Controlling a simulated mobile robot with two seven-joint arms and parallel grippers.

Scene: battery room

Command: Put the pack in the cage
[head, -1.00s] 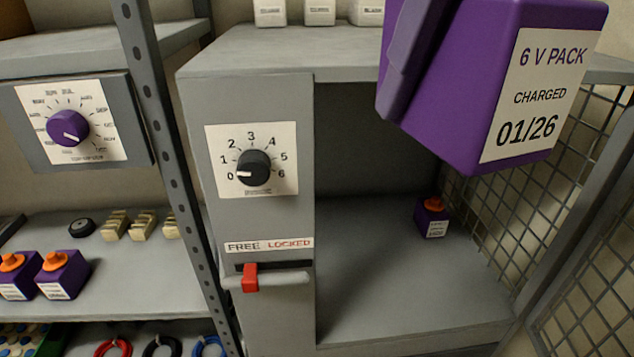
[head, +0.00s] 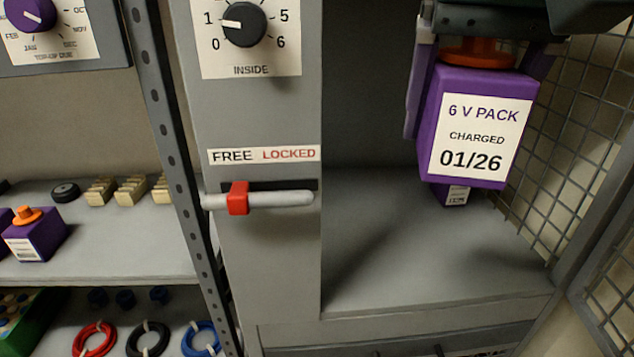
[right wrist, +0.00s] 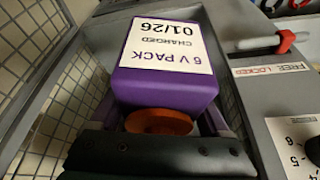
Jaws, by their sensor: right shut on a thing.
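A purple 6 V pack (head: 476,130) with a white label, "CHARGED 01/26", hangs upright from my right gripper (head: 478,55). A second purple pack (head: 453,195) stands on the cage floor behind, mostly hidden by the held one. My left gripper is out of view.
The red-marked latch handle (head: 238,198) sits beneath FREE. The "INSIDE" dial (head: 245,24) seems to point at 1. An open mesh door (head: 603,285) is at right. The front cage floor is clear. Left shelves hold another purple pack (head: 35,235) and coiled cables (head: 149,339).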

